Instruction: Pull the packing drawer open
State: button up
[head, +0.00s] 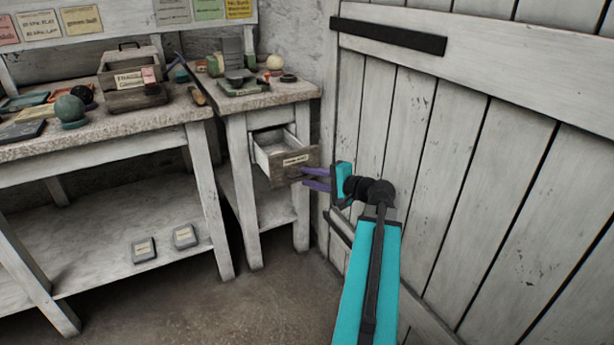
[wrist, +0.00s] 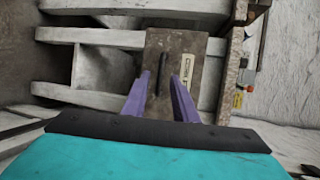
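The packing drawer (head: 296,164) is pulled partly out of the small side table, with its pale interior showing. Its brown front carries a small label, too small to read for sure. In the wrist view the drawer front (wrist: 190,48) fills the middle, with a dark bar handle (wrist: 162,74) on it. My gripper (head: 303,178) is at the right end of the drawer front in the head view. Its two purple fingers are apart, one to each side of the handle's line in the wrist view (wrist: 157,82). I see no finger touching the handle.
A plank door (head: 430,150) stands close on the right of my arm. The side table's top (head: 265,96) holds several small items. A long workbench (head: 100,135) is at left, with two small grey boxes on its lower shelf. The floor before the drawer is clear.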

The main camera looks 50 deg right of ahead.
jog(key=p+v, duration=0.6)
jog(key=v, duration=0.6)
dwell(0.6)
